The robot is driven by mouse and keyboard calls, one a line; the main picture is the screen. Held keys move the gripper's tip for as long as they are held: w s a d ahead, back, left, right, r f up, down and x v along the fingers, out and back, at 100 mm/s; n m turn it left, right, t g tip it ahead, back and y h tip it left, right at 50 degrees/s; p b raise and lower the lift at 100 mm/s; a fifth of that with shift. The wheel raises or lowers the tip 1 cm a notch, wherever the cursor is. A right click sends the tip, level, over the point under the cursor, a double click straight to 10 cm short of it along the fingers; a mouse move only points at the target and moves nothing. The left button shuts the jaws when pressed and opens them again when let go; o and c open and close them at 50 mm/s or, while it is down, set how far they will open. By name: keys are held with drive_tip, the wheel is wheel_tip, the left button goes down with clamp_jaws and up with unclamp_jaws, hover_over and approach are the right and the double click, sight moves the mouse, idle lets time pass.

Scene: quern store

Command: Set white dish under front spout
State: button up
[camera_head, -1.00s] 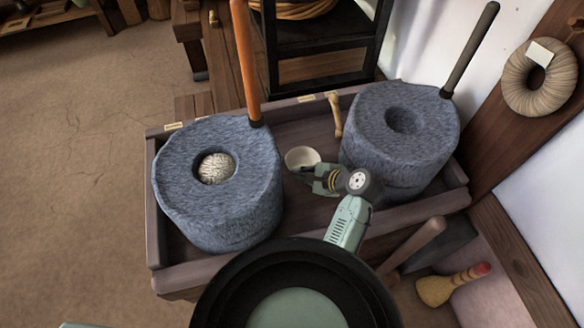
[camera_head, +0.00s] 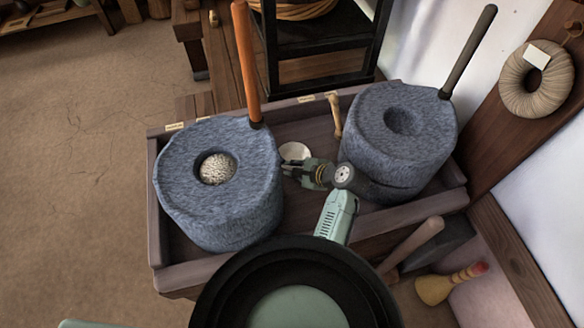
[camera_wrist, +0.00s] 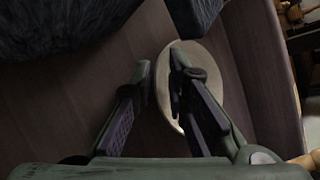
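The white dish (camera_head: 295,151) is in the wooden tray between the two grey stone querns, close to the left quern (camera_head: 225,215). It also shows in the wrist view (camera_wrist: 232,85), partly covered by a finger. My gripper (camera_head: 287,170) is low beside the dish's near side. In the wrist view the gripper (camera_wrist: 162,82) has its fingers apart, with one dish edge between them and the right finger over the dish. Whether either finger touches the dish, I cannot tell. The right quern (camera_head: 400,150) stands behind my wrist. I cannot make out a spout clearly.
The wooden tray's rim (camera_head: 157,230) surrounds both querns. An orange upright handle (camera_head: 246,65) rises from the left quern and a dark handle (camera_head: 470,50) from the right one. A bone-coloured tool (camera_head: 335,115) lies at the tray's back. The gap between the querns is narrow.

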drive_tip(key=v, duration=1.2)
